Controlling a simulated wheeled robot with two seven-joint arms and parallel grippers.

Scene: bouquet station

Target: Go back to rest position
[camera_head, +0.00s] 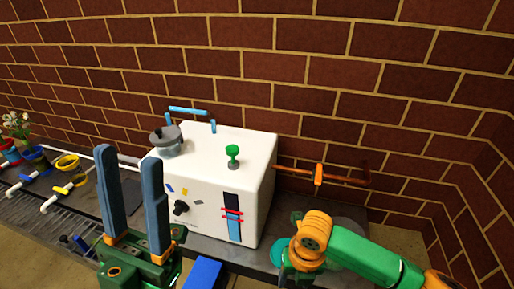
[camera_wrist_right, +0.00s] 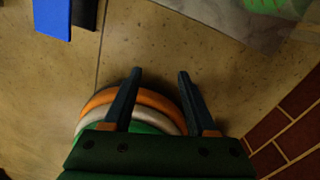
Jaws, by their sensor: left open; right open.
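My left gripper (camera_head: 127,156) stands upright at the lower left in the head view. Its two dark blue fingers are apart with nothing between them, in front of the left side of the white box. My right arm (camera_head: 370,257) comes in from the lower right in the head view, its wrist low and right of the box; its fingers are not clear there. In the right wrist view, my right gripper (camera_wrist_right: 160,73) is open and empty, its fingers apart above a tan floor.
The white box (camera_head: 212,211) carries a grey pot (camera_head: 165,141), a green knob (camera_head: 233,152) and an orange side bar (camera_head: 318,175). Flowers (camera_head: 16,124), colored rings and white pegs stand at far left. A brick wall (camera_head: 300,60) runs behind.

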